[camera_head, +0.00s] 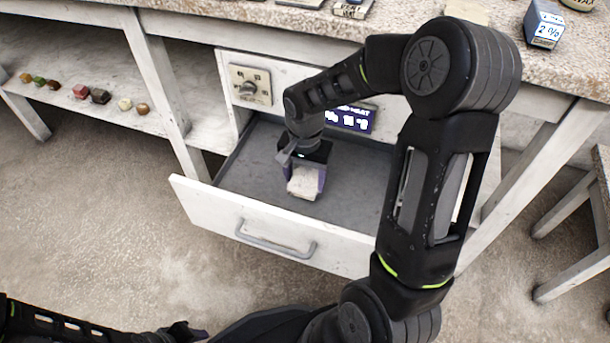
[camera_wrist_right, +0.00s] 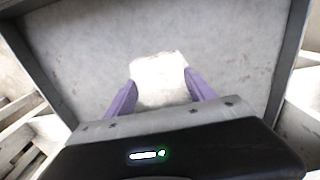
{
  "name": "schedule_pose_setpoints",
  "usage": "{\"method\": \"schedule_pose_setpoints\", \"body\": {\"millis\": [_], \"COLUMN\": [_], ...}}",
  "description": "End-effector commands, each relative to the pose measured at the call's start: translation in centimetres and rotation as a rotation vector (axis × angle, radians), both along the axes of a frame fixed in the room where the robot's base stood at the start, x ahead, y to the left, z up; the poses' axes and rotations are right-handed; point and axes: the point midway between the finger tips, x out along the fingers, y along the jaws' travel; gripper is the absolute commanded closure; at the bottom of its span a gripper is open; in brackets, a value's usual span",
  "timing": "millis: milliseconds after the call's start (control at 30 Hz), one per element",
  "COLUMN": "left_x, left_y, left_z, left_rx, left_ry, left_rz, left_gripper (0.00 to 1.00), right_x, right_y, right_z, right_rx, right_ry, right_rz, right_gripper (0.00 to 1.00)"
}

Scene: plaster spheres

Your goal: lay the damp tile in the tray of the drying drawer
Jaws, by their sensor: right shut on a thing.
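The drying drawer (camera_head: 215,205) is pulled out, and its grey tray floor (camera_head: 345,205) shows. A pale whitish tile (camera_head: 303,184) is between the purple fingers of my right gripper (camera_head: 306,180), over the tray. In the right wrist view the tile (camera_wrist_right: 158,78) sits between both fingertips (camera_wrist_right: 160,92), with the tray floor (camera_wrist_right: 85,60) behind it. I cannot tell whether the tile touches the tray. My left gripper (camera_head: 190,332) is low at the bottom left, away from the drawer; its jaw opening is unclear.
A dial panel (camera_head: 249,86) and a lit display (camera_head: 352,118) are above the drawer. Several small coloured lumps (camera_head: 80,92) lie on the left shelf. A stool (camera_head: 585,215) stands at the right. The tray around the tile is clear.

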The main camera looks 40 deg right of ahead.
Motion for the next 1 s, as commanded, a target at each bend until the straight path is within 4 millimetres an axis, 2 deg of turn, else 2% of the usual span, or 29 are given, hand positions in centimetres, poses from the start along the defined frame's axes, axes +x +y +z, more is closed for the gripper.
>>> {"method": "schedule_pose_setpoints", "body": {"millis": [33,233,1000], "left_x": [0.1,0.2,0.3], "left_y": [0.0,0.0,0.0], "left_z": [-0.8,-1.6,-1.5], "left_rx": [0.000,0.001,0.001], "left_ry": [-0.002,-0.006,-0.007], "left_rz": [0.001,0.003,0.003], "left_gripper": [0.67,0.67,0.67], "right_x": [0.0,0.0,0.0], "right_y": [0.0,0.0,0.0], "right_z": [-0.9,-1.9,-1.9], "right_rx": [-0.001,0.000,0.000], "right_ry": [0.001,0.001,0.000], "right_rz": [0.000,0.001,0.002], "right_gripper": [0.81,0.81,0.81]}}
